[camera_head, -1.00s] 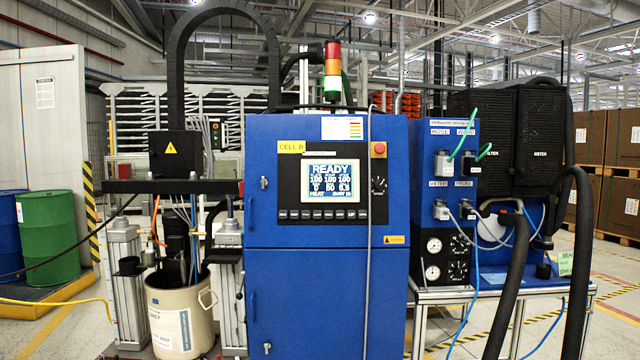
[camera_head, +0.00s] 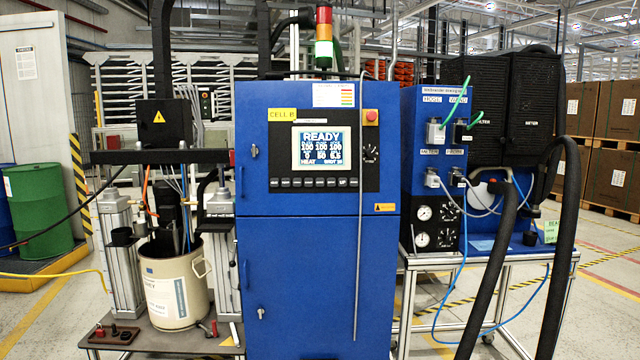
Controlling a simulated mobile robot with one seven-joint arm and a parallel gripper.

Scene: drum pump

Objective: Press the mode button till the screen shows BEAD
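The blue cabinet (camera_head: 318,245) stands upright in the middle of the head view. Its screen (camera_head: 322,148) is lit and reads READY in large letters, with rows of numbers below and HEAT at the lower left. A row of several small dark buttons (camera_head: 313,183) runs along the black panel under the screen. Their labels are too small to read surely, so I cannot tell which is the mode button. My gripper is not in view.
A thin grey rod (camera_head: 359,240) hangs down the cabinet front, right of the screen. A red button (camera_head: 371,117) sits at the panel's upper right. A beige pail (camera_head: 172,285) stands at left. Thick black hoses (camera_head: 490,270) hang at right.

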